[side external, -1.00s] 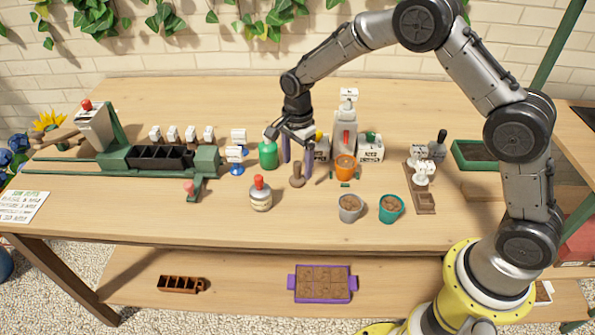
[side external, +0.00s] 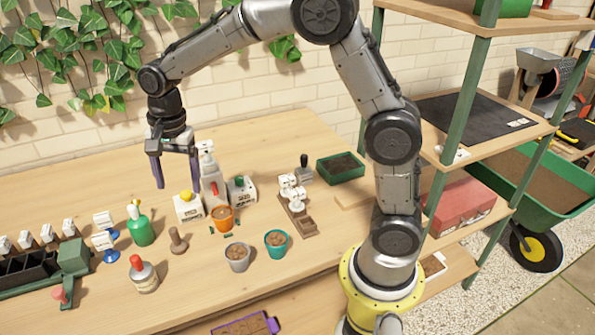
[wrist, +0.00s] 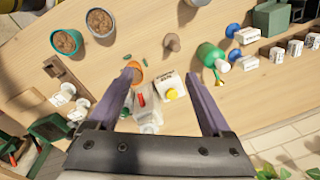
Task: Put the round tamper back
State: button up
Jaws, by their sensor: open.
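The round tamper (side external: 177,240), a brown wooden piece with a narrow handle and wide round foot, stands upright on the bare table between the green bottle and the orange pot. It also shows in the wrist view (wrist: 172,44). My gripper (side external: 177,180) is open and empty, well above the table and apart from the tamper.
Near the tamper are a green bottle (side external: 140,228), a red-capped jar (side external: 143,277), an orange pot (side external: 222,219), a grey pot (side external: 237,259) and a teal pot (side external: 277,245). A white spray bottle (side external: 213,185) and boxes stand behind.

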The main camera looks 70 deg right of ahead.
jog(key=s+d+r+n+t, duration=0.1)
jog(key=s+r+n, duration=0.3)
jog(key=s, duration=0.3)
jog(key=s+d+r+n+t, duration=0.15)
jog(key=s+r+n, duration=0.25)
jog(key=s, duration=0.4)
jog(key=s+d+f+n+t, duration=0.1)
jog(key=s+n+t, duration=0.1)
jog(key=s+n, duration=0.4)
jog(key=s, duration=0.5)
jog(key=shift+s+f+n, duration=0.25)
jog(key=shift+s+n, duration=0.05)
jog(key=shift+s, duration=0.1)
